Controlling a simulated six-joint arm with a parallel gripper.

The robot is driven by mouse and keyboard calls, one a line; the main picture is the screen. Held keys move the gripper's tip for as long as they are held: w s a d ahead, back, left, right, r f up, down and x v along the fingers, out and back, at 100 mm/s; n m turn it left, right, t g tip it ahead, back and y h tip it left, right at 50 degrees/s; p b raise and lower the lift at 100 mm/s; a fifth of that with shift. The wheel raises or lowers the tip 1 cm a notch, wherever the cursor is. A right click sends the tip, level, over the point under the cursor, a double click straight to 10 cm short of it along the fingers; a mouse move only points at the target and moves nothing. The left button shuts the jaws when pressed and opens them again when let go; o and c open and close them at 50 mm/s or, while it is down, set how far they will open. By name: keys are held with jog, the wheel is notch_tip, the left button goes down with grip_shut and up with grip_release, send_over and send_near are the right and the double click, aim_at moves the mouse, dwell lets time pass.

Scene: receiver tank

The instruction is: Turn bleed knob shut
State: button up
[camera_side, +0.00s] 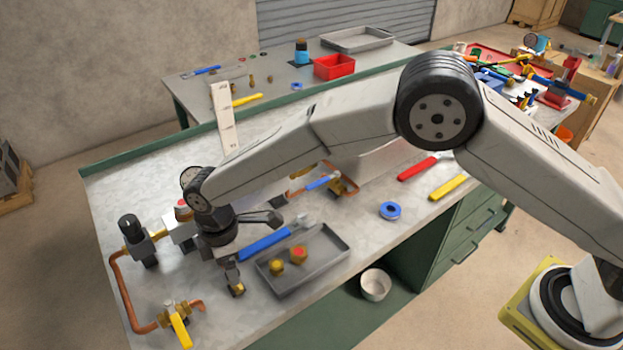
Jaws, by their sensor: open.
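My gripper (233,277) points down over the left part of the workbench (240,325), left of the grey tray. It is open; its jaws are small and partly hidden by the wrist. A small brass piece (238,290) shows right at the lower jaw; I cannot tell whether they touch. No part is clearly recognisable as the bleed knob. A red-topped part (182,206) stands behind the wrist, partly hidden.
The grey tray (330,262) holds brass fittings, one red-topped. A blue-handled tool (263,244) lies behind it. A yellow lever valve (180,330) is at the front left. Blue tape (390,210) and red (417,168) and yellow (448,187) handled tools lie right.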

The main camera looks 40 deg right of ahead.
jog(key=shift+f, duration=0.8)
grip_shut()
jog(key=shift+m, duration=0.4)
